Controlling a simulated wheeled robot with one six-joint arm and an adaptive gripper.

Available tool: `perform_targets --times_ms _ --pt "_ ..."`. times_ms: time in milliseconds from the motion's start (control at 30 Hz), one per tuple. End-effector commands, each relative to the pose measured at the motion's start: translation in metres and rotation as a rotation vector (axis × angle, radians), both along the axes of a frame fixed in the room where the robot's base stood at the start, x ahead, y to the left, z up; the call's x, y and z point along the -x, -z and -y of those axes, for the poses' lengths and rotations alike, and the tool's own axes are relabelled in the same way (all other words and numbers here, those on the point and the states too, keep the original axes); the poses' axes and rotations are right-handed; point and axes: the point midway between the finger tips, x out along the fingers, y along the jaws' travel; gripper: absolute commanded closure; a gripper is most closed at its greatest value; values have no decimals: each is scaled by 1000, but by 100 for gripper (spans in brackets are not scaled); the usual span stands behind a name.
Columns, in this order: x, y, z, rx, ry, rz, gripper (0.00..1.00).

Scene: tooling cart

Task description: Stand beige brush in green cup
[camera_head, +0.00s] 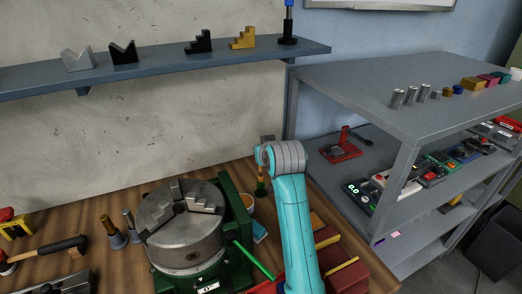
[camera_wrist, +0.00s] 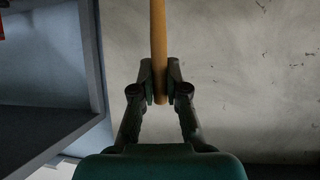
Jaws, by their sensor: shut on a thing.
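My gripper (camera_wrist: 160,84) is shut on a tan, rod-like handle of the beige brush (camera_wrist: 158,38). The handle runs out of the top of the wrist view, so its far end is not seen there. In the head view my wrist hides most of the gripper. A slim olive and green piece (camera_head: 261,187) shows just below it, above the bench; I cannot tell whether it is part of the brush or something behind. I cannot make out the green cup for certain.
A lathe chuck (camera_head: 181,220) on a green base stands left of my arm, with a green bar (camera_head: 254,260) jutting out. A wall shelf (camera_head: 150,69) runs above. A grey shelving unit (camera_head: 400,80) stands at right. Red blocks lie right of my arm.

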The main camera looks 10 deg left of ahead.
Motion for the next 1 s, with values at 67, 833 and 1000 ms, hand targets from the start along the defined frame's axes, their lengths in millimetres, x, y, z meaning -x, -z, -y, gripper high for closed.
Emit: perform_targets --times_ms 67,833,1000 --pt "0 1 0 0 0 0 100" --pt "0 11 0 0 0 0 100" --pt "0 13 0 0 0 0 100"
